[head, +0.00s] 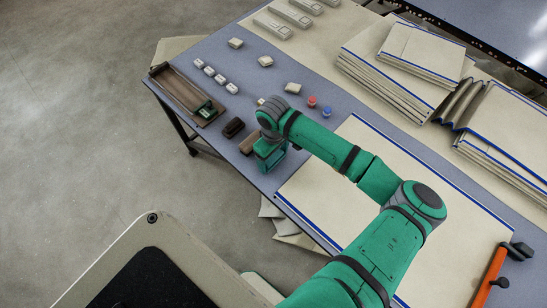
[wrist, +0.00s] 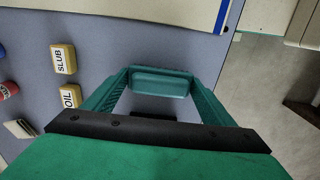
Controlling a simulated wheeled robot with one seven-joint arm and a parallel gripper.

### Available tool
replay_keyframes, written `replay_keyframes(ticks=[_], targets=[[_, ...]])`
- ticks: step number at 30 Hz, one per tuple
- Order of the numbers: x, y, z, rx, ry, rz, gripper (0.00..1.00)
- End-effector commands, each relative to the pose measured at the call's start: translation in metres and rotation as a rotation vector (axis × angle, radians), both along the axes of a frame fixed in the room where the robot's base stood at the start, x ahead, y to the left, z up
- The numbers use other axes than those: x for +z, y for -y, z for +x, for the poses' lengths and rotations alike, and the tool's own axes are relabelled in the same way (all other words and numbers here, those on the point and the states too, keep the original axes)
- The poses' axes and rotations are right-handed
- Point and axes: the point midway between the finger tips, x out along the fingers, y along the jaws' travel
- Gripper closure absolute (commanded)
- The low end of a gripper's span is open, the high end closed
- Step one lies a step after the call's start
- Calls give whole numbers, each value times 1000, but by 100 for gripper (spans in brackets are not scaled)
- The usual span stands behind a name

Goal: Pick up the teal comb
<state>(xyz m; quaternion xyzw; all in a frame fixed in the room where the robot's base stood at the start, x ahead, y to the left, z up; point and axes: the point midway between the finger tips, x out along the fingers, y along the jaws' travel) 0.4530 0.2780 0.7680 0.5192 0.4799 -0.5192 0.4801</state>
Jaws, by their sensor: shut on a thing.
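The teal comb (wrist: 162,82) shows in the wrist view as a rounded teal block lying across the gap between the fingertips. My gripper (wrist: 155,85) is shut on it, with one teal finger at each end. Its teeth cannot be made out. In the head view my gripper (head: 269,158) is near the front edge of the blue-grey table (head: 220,110), and the comb cannot be told apart from the green fingers there. Whether the comb touches the table is not clear.
A brown tray (head: 178,92) lies at the table's left end. A dark block (head: 233,127) and a brown block (head: 249,144) sit left of my gripper. Small red (head: 312,101) and blue (head: 326,112) pieces lie behind. A large blue-edged cloth (head: 335,205) lies to the right.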

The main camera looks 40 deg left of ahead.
Motion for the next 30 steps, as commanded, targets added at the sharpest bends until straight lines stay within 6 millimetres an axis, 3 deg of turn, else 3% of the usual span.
replay_keyframes(ticks=[5,10,18,24,30], targets=[[11,-1,0,0,0,2,45],[35,1,-3,2,0,2,45],[92,22,-48,4,1,4,45],[111,42,-89,4,0,4,45],[123,54,-115,2,-1,2,45]])
